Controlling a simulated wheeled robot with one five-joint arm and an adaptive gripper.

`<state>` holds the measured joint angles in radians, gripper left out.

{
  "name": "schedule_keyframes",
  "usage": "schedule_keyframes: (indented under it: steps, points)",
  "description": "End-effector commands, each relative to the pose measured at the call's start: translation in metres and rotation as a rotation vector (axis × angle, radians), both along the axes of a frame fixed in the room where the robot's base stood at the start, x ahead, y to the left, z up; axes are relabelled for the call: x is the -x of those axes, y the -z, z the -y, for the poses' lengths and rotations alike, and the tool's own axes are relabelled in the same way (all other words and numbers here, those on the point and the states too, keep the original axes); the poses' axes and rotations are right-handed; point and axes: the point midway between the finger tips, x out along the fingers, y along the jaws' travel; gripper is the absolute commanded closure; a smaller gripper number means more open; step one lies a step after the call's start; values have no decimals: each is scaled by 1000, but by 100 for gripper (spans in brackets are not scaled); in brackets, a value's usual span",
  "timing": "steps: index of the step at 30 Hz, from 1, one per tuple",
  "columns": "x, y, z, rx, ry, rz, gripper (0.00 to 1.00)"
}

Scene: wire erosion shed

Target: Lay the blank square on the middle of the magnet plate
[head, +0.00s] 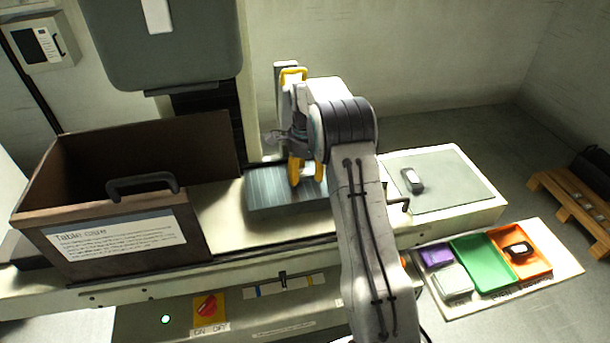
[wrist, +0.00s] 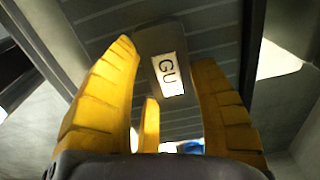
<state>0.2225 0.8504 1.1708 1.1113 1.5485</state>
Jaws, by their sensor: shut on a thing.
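The magnet plate (head: 262,197) is a grey, finely striped block on the machine table. Its striped top (wrist: 200,18) fills the upper middle of the wrist view. My gripper (head: 307,172) is over the right part of the plate, yellow fingers pointing down. In the wrist view my gripper (wrist: 165,56) is shut on a dark grey blank (wrist: 149,72) with a white label reading "GU". The blank looks slightly turned against the plate's stripes.
A brown open box (head: 110,225) labelled "Table care" stands close left of the plate. A small dark piece (head: 412,180) lies on the grey mat (head: 450,170) to the right. A pallet (head: 570,210) stands far right.

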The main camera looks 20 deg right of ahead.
Motion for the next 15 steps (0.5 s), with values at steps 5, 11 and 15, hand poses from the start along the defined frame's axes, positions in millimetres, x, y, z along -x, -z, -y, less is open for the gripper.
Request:
schedule_keyframes:
  steps: [5,11,15]
  points:
    - [0,9,0,1,0,3,82]
    - [0,9,0,1,0,4,82]
    - [0,11,0,1,0,3,82]
